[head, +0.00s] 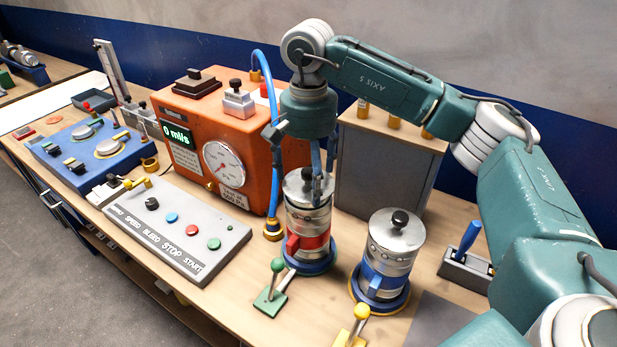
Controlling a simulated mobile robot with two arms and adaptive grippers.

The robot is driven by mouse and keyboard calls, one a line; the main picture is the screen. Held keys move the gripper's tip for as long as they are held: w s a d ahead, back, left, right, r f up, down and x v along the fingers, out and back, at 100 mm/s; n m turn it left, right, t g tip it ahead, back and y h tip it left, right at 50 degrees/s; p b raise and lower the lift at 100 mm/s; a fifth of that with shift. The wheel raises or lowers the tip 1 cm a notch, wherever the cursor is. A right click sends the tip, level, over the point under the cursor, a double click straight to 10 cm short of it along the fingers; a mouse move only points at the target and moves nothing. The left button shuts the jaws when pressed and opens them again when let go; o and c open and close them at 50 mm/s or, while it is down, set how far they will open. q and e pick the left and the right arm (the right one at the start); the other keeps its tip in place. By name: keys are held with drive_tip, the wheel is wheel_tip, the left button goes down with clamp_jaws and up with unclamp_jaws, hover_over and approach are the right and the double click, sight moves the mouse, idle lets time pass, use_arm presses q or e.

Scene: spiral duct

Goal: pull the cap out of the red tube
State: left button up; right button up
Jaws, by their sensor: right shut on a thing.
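The red tube (308,241) is a silver cylinder with a red band and red handle, standing upright in a blue ring base (310,266) on the bench. Its cap (296,190) is a silver lid seated on top of the tube. My right gripper (316,183) points down from above with its fingers at the knob of this cap. It is shut on the cap; the fingers partly hide the knob. My left gripper is not in view.
A second silver tube with a blue band (384,270) and black-knobbed cap stands close to the right. An orange gauge box (235,135) with a blue hose (270,90) is behind left. A green lever (274,285) and yellow lever (357,325) stand in front.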

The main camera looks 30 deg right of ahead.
sight(309, 171)
drive_tip(key=shift+r+p, duration=1.15)
drive_tip(key=shift+r, duration=0.9)
drive_tip(key=shift+f, duration=0.1)
